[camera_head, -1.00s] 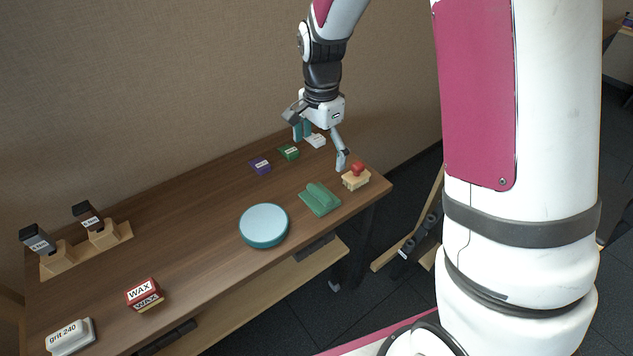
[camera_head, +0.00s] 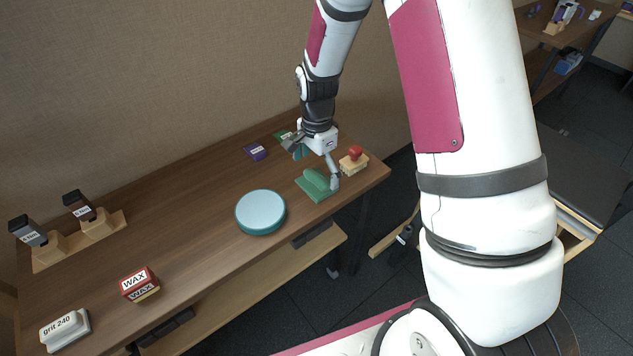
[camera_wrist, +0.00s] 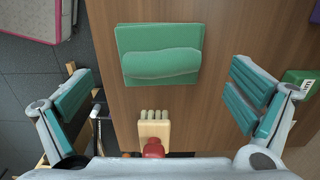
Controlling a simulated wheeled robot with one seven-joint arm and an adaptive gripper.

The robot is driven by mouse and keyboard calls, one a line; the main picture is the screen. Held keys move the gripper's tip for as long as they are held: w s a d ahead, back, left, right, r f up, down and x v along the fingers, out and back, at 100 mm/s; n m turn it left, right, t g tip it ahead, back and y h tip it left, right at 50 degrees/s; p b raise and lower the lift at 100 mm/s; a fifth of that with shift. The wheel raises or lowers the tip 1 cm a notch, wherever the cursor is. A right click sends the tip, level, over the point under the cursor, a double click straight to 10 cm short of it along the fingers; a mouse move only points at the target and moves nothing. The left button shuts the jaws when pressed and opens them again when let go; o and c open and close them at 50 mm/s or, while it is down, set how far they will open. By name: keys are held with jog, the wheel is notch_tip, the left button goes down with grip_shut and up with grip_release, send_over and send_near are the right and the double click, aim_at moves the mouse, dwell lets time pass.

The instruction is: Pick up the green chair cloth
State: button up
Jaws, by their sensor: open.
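The green chair cloth (camera_head: 315,184) lies on the wooden table near its right end, a flat green piece with a raised roll on top. In the wrist view the green cloth (camera_wrist: 160,58) lies ahead of and between the finger lines, apart from both fingers. My gripper (camera_head: 316,166) is open and empty above the table, just behind the cloth. In the wrist view my gripper's (camera_wrist: 162,105) teal-padded fingers are spread wide. The fingers partly cover the area beside the cloth in the head view.
A wooden brush with a red knob (camera_head: 353,162) stands right of the cloth. A round teal-sided disc (camera_head: 260,212) lies to its left. Purple (camera_head: 255,152) and green (camera_head: 281,135) boxes sit at the back. The WAX box (camera_head: 139,284) is at front left.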

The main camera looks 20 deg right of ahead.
aim_at(317, 176)
notch_tip(317, 176, down, 3)
jog(key=shift+f, duration=0.1)
jog(key=c, duration=1.4)
jog(key=shift+r, duration=0.2)
jog(key=shift+r, duration=0.3)
jog(key=r, duration=0.1)
jog(key=s+r, duration=0.1)
jog(key=r, duration=0.1)
jog(key=s+d+r+p, duration=0.1)
jog(key=s+d, duration=0.1)
jog(key=s, duration=1.2)
jog(key=shift+s+d, duration=0.15)
jog(key=shift+s, duration=0.2)
jog(key=shift+r, duration=0.1)
